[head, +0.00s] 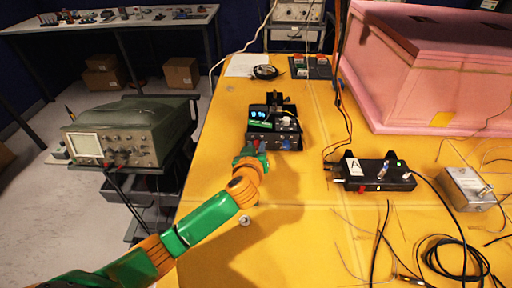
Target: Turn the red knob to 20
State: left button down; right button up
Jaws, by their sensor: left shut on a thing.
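A small black instrument (274,127) stands on the yellow table. It has a lit display with blue digits and green text, too small to read, and a pale round knob at its upper right. My left arm, green and orange, reaches in from the lower left. Its gripper (257,147) is at the lower left of the instrument's front face, shut on the red knob, of which only a bit of red shows between the fingers. The knob's pointer and scale are hidden or too small to read. A blue knob (287,144) sits to the right. My right gripper is out of view.
A black box with label A (378,174) and a silver box (466,188) stand to the right. Loose cables (455,258) lie at lower right. A green oscilloscope (125,132) stands left of the yellow table (225,190).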

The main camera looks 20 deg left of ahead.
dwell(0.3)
pick_arm(q)
jog(key=shift+d+m+g+y+p, duration=0.2)
jog(key=shift+m+g+y+p, duration=0.15)
jog(key=shift+m+y, duration=0.65)
jog(key=m, duration=0.1)
jog(key=m+y, duration=0.1)
jog(key=shift+w+d+f+m+b, duration=0.1)
jog(key=shift+d+m+b, duration=0.05)
jog(key=shift+m+b, duration=0.25)
jog(key=m+y+b, duration=0.1)
jog(key=m+y, duration=0.1)
jog(key=m+b, duration=0.1)
jog(key=shift+d+f+m+y+b, duration=0.2)
jog(key=shift+f+m+y+b, duration=0.05)
jog(key=shift+m+y+b, duration=0.15)
jog(key=shift+w+f+m+y+b, duration=0.1)
jog(key=shift+m+y+b, duration=0.8)
jog(key=shift+m, duration=0.3)
jog(key=shift+d+m+b, duration=0.1)
jog(key=shift+m+b, duration=0.55)
jog(key=shift+m, duration=0.35)
jog(key=shift+t+y, duration=0.3)
jog(key=shift+t, duration=0.15)
jog(key=c, duration=0.7)
grip_release()
jog(key=shift+w, duration=0.1)
